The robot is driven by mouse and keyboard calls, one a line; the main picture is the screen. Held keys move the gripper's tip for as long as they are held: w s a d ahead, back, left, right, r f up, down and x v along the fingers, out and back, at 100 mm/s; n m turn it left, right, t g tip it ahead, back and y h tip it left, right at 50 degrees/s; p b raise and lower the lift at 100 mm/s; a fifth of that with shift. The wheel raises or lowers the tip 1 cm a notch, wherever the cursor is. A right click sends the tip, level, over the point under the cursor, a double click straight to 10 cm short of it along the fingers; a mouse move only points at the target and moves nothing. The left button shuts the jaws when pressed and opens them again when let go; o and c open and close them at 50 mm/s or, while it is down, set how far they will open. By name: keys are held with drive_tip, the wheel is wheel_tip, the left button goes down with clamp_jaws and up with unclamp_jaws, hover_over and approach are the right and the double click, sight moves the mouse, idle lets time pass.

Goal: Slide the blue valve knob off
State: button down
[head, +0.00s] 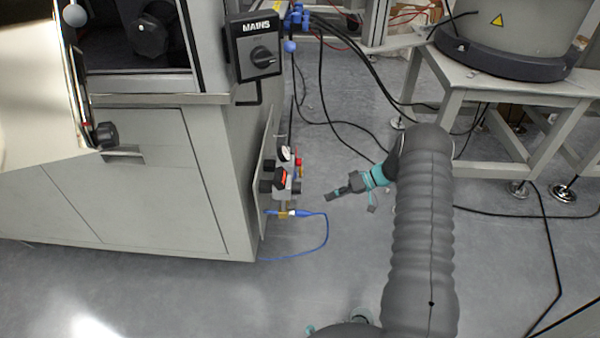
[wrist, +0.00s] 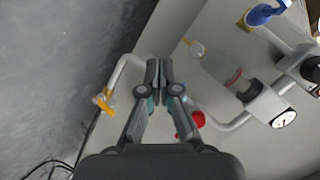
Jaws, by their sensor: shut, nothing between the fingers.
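My gripper (head: 337,194) is shut and empty in the head view, pointing left toward the valve panel on the cabinet's side. A gap of floor shows between its tips and the panel fittings. In the wrist view its fingertips (wrist: 158,75) meet at the centre, in front of the panel. A blue valve part (wrist: 262,13) shows at the top right of the wrist view, well away from the fingertips. In the head view a blue fitting (head: 303,213) with a blue hose sits low on the panel. I cannot tell whether these two are the same part.
A red knob (wrist: 197,119), a yellow valve handle (wrist: 103,102) on a white pipe and a gauge (wrist: 284,119) are near the fingers. The cabinet (head: 170,190) stands left. Cables cross the floor.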

drive_tip(key=w+r+n+t+y, duration=0.2)
drive_tip(key=w+r+n, duration=0.4)
drive_tip(key=n, duration=0.4)
drive_tip(key=shift+w+a+r+y, duration=0.3)
drive_tip(key=shift+a+r+y, duration=0.15)
drive_tip(key=shift+r+y, duration=0.05)
drive_tip(key=x, duration=1)
drive_tip(key=shift+f, duration=0.15)
wheel_tip(320, 180, down, 3)
drive_tip(key=b, duration=0.3)
drive_tip(key=shift+r+b, duration=0.2)
drive_tip(key=shift+b, duration=0.15)
drive_tip(key=shift+d, duration=0.1)
